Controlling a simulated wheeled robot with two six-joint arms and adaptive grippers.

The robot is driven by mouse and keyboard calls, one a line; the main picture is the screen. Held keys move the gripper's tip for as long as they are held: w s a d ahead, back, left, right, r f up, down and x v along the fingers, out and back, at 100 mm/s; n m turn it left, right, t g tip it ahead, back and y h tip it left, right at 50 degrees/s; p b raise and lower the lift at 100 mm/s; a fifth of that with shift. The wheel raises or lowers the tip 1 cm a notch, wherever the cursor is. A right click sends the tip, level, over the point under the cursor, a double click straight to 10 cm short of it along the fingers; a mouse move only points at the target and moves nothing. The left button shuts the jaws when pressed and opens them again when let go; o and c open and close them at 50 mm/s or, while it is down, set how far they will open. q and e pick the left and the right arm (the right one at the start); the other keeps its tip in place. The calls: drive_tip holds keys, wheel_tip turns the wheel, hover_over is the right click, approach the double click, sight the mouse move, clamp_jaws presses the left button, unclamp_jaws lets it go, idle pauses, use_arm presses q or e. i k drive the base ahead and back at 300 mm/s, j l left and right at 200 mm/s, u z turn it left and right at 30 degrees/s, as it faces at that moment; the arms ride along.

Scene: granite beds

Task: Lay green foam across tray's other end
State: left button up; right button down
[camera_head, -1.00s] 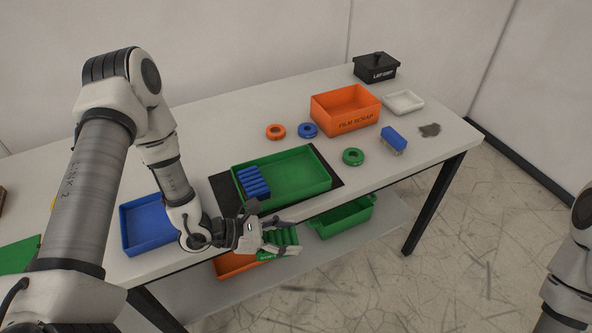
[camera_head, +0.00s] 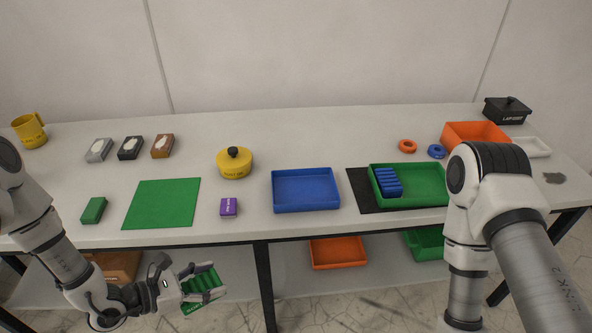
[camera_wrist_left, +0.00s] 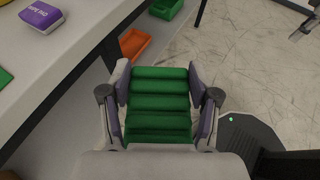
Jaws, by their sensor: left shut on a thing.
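The green tray (camera_head: 425,184) sits on a black mat (camera_head: 361,190) at the right of the table in the head view. Ribbed blue foam (camera_head: 387,182) lies across its left end; the visible floor to the right is bare. My left gripper (camera_head: 196,284) is shut on the ribbed green foam (camera_head: 207,281), in front of the table at lower left, below tabletop height. In the left wrist view the green foam (camera_wrist_left: 160,102) lies between the two fingers, ribs running crosswise. My right arm covers the tray's right side; its gripper is out of view.
A blue tray (camera_head: 305,190), purple block (camera_head: 229,206) and green mat (camera_head: 162,203) lie along the table's front. A yellow pot (camera_head: 234,163) stands behind. The lower shelf holds an orange bin (camera_head: 338,252) and a green bin (camera_head: 424,243). A table leg (camera_head: 263,287) stands right of my left gripper.

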sight(434, 186)
drive_tip(key=i+l+u, duration=0.1)
drive_tip(key=l+u, duration=0.25)
drive_tip(key=l, duration=0.6)
drive_tip(key=l+u, duration=0.3)
drive_tip(key=l, duration=0.7)
drive_tip(key=k+l+u, duration=0.15)
drive_tip(key=l+u, duration=0.2)
drive_tip(key=l, duration=3.55)
